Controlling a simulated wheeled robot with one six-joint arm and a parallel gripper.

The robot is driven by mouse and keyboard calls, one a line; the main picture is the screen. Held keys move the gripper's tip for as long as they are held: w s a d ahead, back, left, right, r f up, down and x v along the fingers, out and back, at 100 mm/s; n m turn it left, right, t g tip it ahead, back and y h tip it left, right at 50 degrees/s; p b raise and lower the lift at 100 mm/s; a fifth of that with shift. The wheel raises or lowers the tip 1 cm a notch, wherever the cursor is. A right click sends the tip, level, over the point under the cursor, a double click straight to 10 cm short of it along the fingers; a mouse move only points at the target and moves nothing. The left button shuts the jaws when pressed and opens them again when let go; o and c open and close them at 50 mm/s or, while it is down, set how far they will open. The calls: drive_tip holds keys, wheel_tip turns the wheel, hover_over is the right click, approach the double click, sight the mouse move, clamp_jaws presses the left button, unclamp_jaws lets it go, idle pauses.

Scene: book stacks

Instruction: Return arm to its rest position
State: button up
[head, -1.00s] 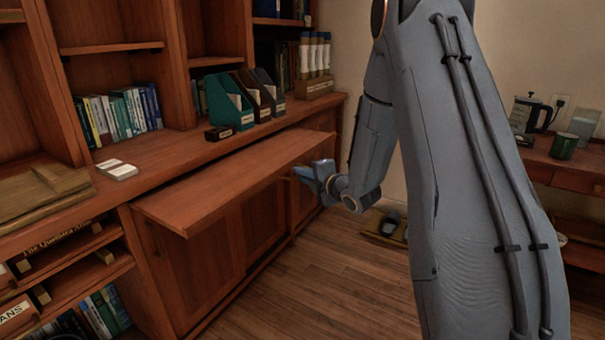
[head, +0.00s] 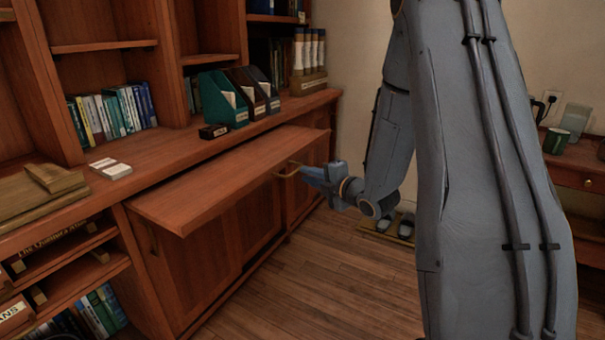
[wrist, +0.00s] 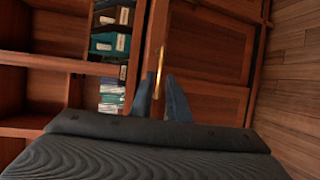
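My arm (head: 490,190) fills the right half of the head view. My gripper (head: 308,171) is at the front of the pulled-out wooden panel (head: 225,180), close to a brass handle (head: 286,172). In the wrist view, its two fingers (wrist: 161,76) stand apart with a gap between them, so it looks open. Whether a finger touches the handle cannot be told.
Magazine files (head: 222,100), a small dark box (head: 213,131) and white cards (head: 110,168) stand on the cabinet top. Shelves of books are at left. Wooden floor (head: 330,280) lies open in front.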

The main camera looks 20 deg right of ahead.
drive_tip(key=shift+s+d, duration=0.1)
drive_tip(key=shift+s, duration=0.3)
drive_tip(key=s+a+r+m+g+h, duration=0.15)
drive_tip(key=s+a+m+g, duration=0.45)
drive_tip(key=s, duration=0.7)
drive_tip(key=s+a+r+m+g+h, duration=0.15)
drive_tip(key=s+a+m+g, duration=0.4)
drive_tip(key=s, duration=0.75)
drive_tip(key=s+a+r+m+g+h, duration=0.15)
drive_tip(key=s+a+m+g, duration=0.25)
drive_tip(key=s+a+m, duration=0.6)
drive_tip(key=s+d+r+p, duration=0.2)
drive_tip(key=d+r+p, duration=0.6)
drive_tip(key=p, duration=0.9)
drive_tip(key=d+m, duration=0.1)
drive_tip(key=d, duration=0.2)
drive_tip(key=shift+d+r, duration=0.3)
